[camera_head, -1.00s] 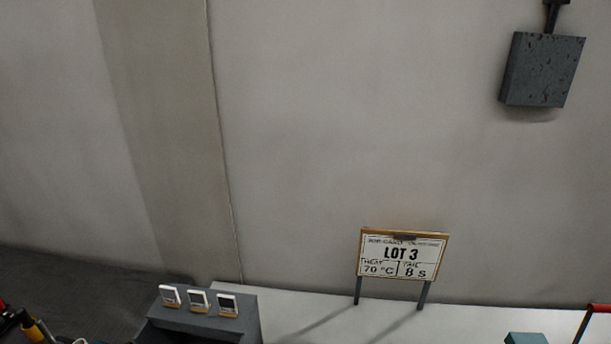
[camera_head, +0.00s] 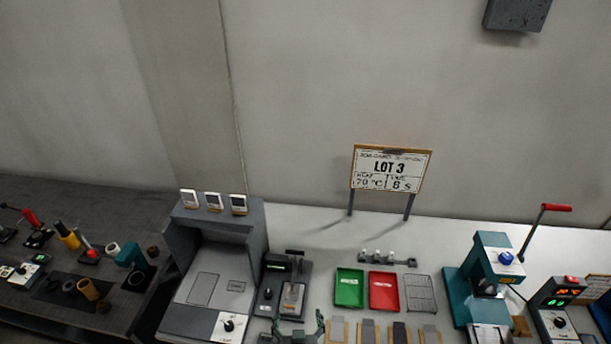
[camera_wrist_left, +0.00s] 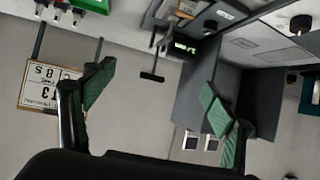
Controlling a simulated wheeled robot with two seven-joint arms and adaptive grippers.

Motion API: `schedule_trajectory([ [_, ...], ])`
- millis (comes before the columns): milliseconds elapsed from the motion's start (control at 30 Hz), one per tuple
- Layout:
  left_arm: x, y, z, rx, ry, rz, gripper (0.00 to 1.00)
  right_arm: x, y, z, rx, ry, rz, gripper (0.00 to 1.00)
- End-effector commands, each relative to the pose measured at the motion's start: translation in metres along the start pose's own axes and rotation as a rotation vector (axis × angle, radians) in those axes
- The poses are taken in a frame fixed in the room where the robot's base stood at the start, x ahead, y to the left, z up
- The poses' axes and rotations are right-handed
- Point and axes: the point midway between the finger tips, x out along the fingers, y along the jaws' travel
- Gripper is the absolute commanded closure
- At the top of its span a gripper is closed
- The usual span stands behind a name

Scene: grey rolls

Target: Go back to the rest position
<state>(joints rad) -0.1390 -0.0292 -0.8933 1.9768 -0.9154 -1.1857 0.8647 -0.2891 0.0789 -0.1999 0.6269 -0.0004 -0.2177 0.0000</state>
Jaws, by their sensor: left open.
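My left gripper (camera_head: 298,324) shows at the bottom edge of the head view, in front of a small dark device with a lever. Its two fingers with green pads are wide apart in the left wrist view (camera_wrist_left: 158,95), with nothing between them. Only its tips show in the head view; the rest of the arm is out of frame. My right gripper is in neither view.
A white bench holds a grey machine (camera_head: 211,276), green tray (camera_head: 349,288), red tray (camera_head: 384,291), wire rack (camera_head: 420,293) and teal press (camera_head: 489,275) with a red-handled lever. A LOT 3 sign (camera_head: 391,169) stands behind. A darker bench with several tools is at left.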

Motion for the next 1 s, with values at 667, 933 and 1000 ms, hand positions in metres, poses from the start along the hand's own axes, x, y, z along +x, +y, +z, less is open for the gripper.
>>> schedule_trajectory([
  [667, -0.01, -0.197, 0.114, -0.009, -0.418, -0.139, 0.22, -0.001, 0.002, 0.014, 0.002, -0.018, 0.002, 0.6],
  [933, -0.055, -0.274, 0.164, 0.02, -0.598, -0.108, 0.22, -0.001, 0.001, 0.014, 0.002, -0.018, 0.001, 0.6],
  [1000, -0.067, -0.288, 0.173, 0.03, -0.629, -0.096, 0.22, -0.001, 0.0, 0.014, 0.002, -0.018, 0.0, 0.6],
])
